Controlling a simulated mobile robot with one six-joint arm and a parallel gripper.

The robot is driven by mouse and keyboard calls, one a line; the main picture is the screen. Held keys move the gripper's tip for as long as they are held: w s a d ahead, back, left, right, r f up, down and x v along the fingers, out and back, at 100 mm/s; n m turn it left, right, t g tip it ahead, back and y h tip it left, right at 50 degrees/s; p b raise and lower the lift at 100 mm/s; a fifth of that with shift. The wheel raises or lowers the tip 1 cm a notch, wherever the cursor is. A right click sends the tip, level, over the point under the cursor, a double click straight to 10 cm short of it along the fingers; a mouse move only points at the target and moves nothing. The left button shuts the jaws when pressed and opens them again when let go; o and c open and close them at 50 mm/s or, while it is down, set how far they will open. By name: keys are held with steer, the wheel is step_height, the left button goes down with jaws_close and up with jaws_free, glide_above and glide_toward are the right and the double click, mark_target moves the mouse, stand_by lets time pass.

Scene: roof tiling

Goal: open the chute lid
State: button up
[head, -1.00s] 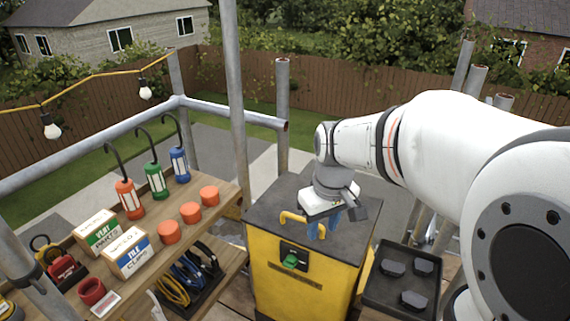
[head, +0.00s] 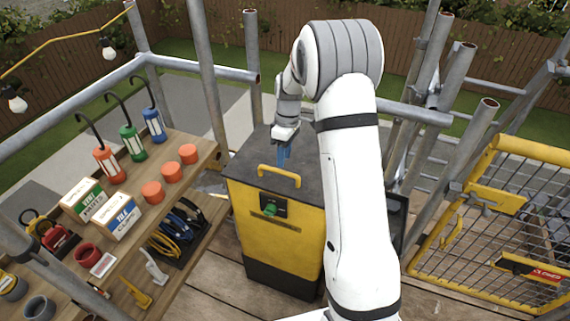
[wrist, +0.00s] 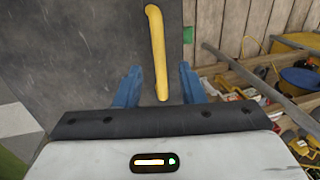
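The chute is a yellow box (head: 290,238) with a flat dark grey lid (head: 250,150), which lies shut on top. A yellow bar handle (head: 279,171) stands near the lid's front edge, and a green latch (head: 270,209) sits on the box front. My gripper (head: 284,156) is over the lid, just behind the handle in the head view. In the wrist view, its blue fingers (wrist: 159,72) are open and spread. The yellow handle (wrist: 157,45) shows lengthwise between them, with no visible grip. My arm hides the lid's right part.
A wooden shelf (head: 195,172) with lamps, orange cylinders and boxes stands left of the chute. Scaffold poles (head: 252,70) rise behind it. A yellow mesh gate (head: 500,215) with a closed sign is at the right. The space above the lid's left side is clear.

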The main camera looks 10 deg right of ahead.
mark_target(283, 171)
steer(key=shift+s+a+f+p, duration=0.15)
steer(key=shift+s+f, duration=0.05)
steer(key=shift+f, duration=0.9)
steer(key=shift+s+a+f+p, duration=0.1)
steer(key=shift+s+f+p, duration=0.05)
steer(key=shift+f, duration=0.95)
steer(key=shift+c, duration=0.3)
jaws_close()
